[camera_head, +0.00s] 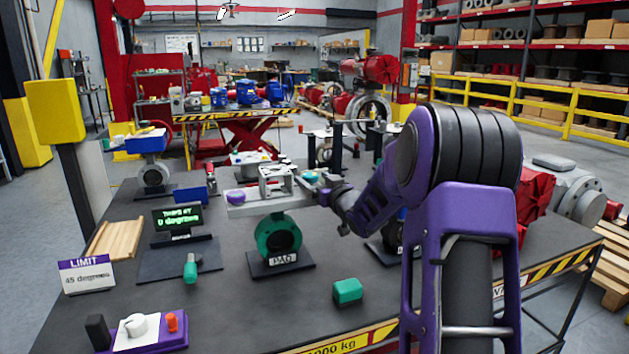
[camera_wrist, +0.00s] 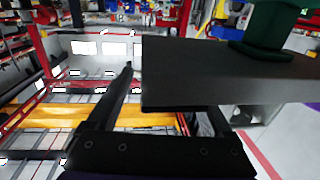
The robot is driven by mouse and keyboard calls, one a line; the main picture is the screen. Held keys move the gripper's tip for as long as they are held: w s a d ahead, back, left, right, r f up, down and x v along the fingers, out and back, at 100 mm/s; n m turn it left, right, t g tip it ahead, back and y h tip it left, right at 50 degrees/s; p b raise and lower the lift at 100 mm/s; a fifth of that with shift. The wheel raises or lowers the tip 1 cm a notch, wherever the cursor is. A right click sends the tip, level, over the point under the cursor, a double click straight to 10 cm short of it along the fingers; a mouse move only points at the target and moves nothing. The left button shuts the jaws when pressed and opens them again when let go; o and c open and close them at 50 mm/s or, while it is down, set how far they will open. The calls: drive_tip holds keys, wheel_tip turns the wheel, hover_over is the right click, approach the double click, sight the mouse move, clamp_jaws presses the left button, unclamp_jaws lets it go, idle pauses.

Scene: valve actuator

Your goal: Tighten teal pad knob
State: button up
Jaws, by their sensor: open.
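The teal ring-shaped valve body (camera_head: 278,238) stands on a dark base plate labelled PAD (camera_head: 283,261), in the middle of the table. A grey bracket (camera_head: 277,185) sits above it, with a purple round knob (camera_head: 237,197) at its left end. A small teal piece (camera_head: 310,176) shows at the right end, close to my gripper (camera_head: 334,194). My gripper is open and comes in from the right; whether it touches anything is unclear. In the wrist view a dark slab (camera_wrist: 230,75) covers part of the finger area, with a dark green part (camera_wrist: 268,28) above it.
A display reading 0 degrees (camera_head: 178,217) stands left of the valve. A LIMIT 45 degrees sign (camera_head: 87,275) and a purple control box (camera_head: 150,331) are at front left. A green block (camera_head: 347,291) lies in front of the valve.

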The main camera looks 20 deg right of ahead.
drive_tip(key=shift+w, duration=0.1)
clamp_jaws()
drive_tip(key=shift+a+f+h+b, duration=0.15)
drive_tip(key=shift+h+b, duration=0.15)
drive_tip(key=shift+b, duration=0.55)
drive_tip(key=shift+a+m+h+b, duration=0.1)
drive_tip(key=shift+m+h+b, duration=0.6)
drive_tip(key=shift+b, duration=0.55)
drive_tip(key=shift+a+r+m+h+b, duration=0.15)
drive_tip(key=shift+m+h+b, duration=0.2)
drive_tip(key=shift+h, duration=0.35)
drive_tip(key=shift+a+r+m+h+b, duration=0.1)
drive_tip(key=shift+m+h, duration=0.35)
drive_tip(key=shift+h, duration=0.25)
drive_tip(key=shift+w+m+h, duration=0.1)
drive_tip(key=shift+m+h, duration=0.5)
drive_tip(key=shift+h, duration=0.6)
unclamp_jaws()
drive_tip(key=shift+f, duration=0.1)
